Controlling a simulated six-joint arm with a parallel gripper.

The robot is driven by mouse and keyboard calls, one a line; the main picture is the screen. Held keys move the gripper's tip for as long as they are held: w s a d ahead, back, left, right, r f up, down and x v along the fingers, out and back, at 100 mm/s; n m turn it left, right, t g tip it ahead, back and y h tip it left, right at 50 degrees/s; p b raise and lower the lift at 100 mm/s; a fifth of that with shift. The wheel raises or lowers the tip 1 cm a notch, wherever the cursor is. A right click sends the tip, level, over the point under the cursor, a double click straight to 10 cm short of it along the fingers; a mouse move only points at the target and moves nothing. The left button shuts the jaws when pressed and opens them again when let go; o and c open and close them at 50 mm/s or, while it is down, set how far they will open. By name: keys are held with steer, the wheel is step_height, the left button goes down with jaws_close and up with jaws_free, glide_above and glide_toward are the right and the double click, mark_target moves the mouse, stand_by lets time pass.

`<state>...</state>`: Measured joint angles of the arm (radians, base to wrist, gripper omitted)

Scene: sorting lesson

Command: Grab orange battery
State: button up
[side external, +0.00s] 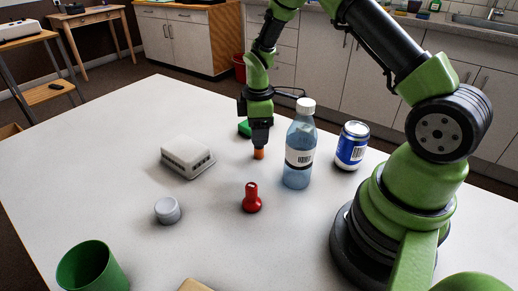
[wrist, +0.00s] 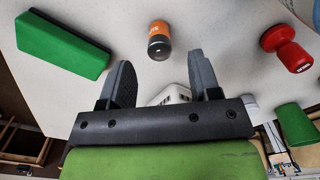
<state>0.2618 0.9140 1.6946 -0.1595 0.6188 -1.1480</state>
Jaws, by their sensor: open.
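The orange battery (wrist: 159,42) has a dark end and shows ahead of my gripper in the wrist view. In the side external view the battery (side external: 258,154) is a small orange shape on the table, directly below my gripper (side external: 259,142). In the wrist view my gripper (wrist: 160,82) is open, with its two fingers apart and nothing between their tips. The battery lies just beyond the fingertips, roughly in line with the gap. From the side view I cannot tell whether the fingers touch it.
A clear bottle (side external: 299,150) and a blue can (side external: 351,146) stand close on the right. A green block (wrist: 62,43), a red stamp-like object (side external: 251,198), a grey box (side external: 187,156), a grey lidded jar (side external: 167,210) and a green cup (side external: 91,270) surround the battery on the white table (side external: 125,165).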

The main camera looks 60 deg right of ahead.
mark_target(259, 149)
step_height(259, 149, down, 6)
steer(key=shift+f, duration=0.1)
stand_by(0.4)
steer(key=c, duration=1)
